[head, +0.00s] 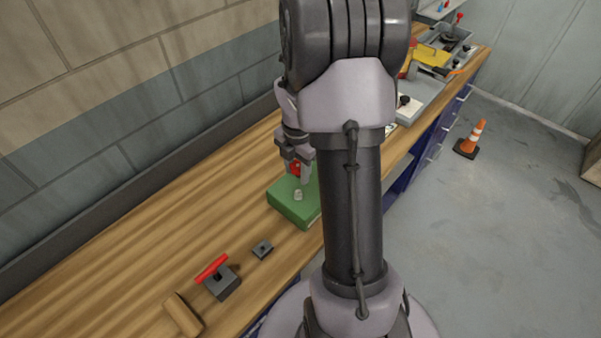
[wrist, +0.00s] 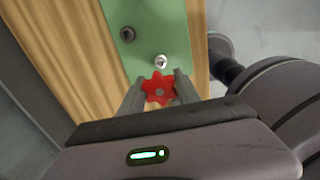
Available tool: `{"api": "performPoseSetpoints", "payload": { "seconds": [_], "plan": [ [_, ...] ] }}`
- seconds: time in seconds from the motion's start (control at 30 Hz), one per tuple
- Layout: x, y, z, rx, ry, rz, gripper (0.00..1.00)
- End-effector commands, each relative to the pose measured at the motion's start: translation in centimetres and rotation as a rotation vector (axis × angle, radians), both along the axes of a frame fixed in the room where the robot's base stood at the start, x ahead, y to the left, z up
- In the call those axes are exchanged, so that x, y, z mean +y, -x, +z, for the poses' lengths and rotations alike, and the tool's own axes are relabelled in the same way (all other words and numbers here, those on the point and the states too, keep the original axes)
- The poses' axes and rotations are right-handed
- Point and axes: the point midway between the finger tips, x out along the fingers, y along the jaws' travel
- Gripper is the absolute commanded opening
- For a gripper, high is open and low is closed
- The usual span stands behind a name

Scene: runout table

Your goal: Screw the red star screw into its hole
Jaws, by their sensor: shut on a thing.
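The red star screw (wrist: 157,88) shows in the wrist view between the two fingers of my gripper (wrist: 160,84). My gripper is shut on it. In the head view the red screw (head: 296,168) is partly hidden by my gripper (head: 297,174), which is over the green block (head: 290,210). The green block (wrist: 175,30) has a dark round hole or fitting (wrist: 127,34) and a pale metal fitting (wrist: 161,61), close ahead of the screw in the wrist view. I cannot tell whether the screw touches the block.
On the wooden bench (head: 130,240) are a small dark block (head: 262,249), a dark block with a red bar (head: 212,267) and a wooden piece (head: 183,314). A wall runs along the left. An orange cone (head: 471,138) stands on the floor. The bench's left part is clear.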

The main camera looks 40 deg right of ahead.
Motion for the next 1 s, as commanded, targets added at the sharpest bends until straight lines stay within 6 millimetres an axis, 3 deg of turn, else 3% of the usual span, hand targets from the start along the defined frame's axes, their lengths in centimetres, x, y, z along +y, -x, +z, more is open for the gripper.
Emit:
{"api": "performPoseSetpoints", "payload": {
  "seconds": [0.27, 0.7, 1.0],
  "plan": [
    [0.0, 0.1, 0.0, 0.005, -0.001, 0.0, 0.0],
    [0.0, 0.1, -4.9, 0.006, -0.001, 0.0, 0.0],
    [0.0, 0.1, -5.1, 0.006, 0.0, 0.0, 0.0]
  ]
}}
